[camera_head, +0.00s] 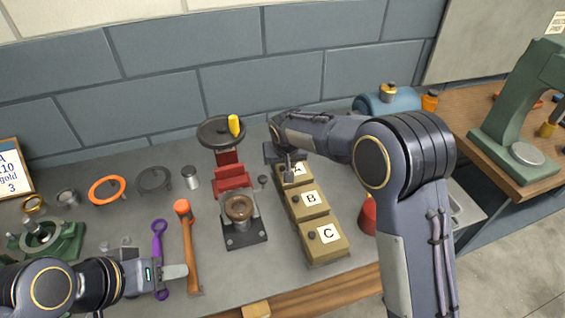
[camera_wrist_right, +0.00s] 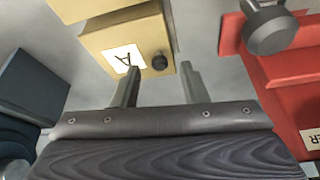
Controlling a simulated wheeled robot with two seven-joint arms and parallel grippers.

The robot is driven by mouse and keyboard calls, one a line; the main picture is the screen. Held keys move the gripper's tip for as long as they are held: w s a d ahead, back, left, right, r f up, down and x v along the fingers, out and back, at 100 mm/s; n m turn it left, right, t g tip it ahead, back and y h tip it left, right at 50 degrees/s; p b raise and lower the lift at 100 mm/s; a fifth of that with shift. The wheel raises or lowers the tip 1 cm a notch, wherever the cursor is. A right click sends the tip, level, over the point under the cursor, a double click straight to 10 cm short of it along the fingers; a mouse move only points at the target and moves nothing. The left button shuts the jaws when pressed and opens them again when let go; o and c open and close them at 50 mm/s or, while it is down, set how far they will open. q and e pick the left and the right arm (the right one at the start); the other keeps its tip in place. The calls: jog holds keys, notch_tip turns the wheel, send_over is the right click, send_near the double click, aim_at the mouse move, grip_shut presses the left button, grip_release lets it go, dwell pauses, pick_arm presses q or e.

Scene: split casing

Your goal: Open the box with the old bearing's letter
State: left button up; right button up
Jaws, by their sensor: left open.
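Three tan boxes stand in a row, lettered A (camera_head: 287,182), B (camera_head: 309,204) and C (camera_head: 324,243), each with a dark knob. All look closed, though my right gripper partly covers box A. In the right wrist view, box A (camera_wrist_right: 98,42) and its knob (camera_wrist_right: 160,62) lie just beyond my right gripper (camera_wrist_right: 160,84); its fingers are apart with nothing between them. My left gripper (camera_head: 160,272) is open by the purple tool. A brown-rimmed ring part (camera_head: 239,207) sits in a dark block; I see no letter on it.
A red press (camera_head: 231,175) with a handwheel stands left of the boxes. A hammer (camera_head: 187,240) and purple tool (camera_head: 158,245) lie near my left gripper. A red cone (camera_head: 368,216) is right of the boxes. A card (camera_head: 13,172) at far left shows "A", "10", "gold", "3".

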jog(key=shift+w+f, duration=0.25)
jog(key=shift+f, duration=0.35)
grip_shut()
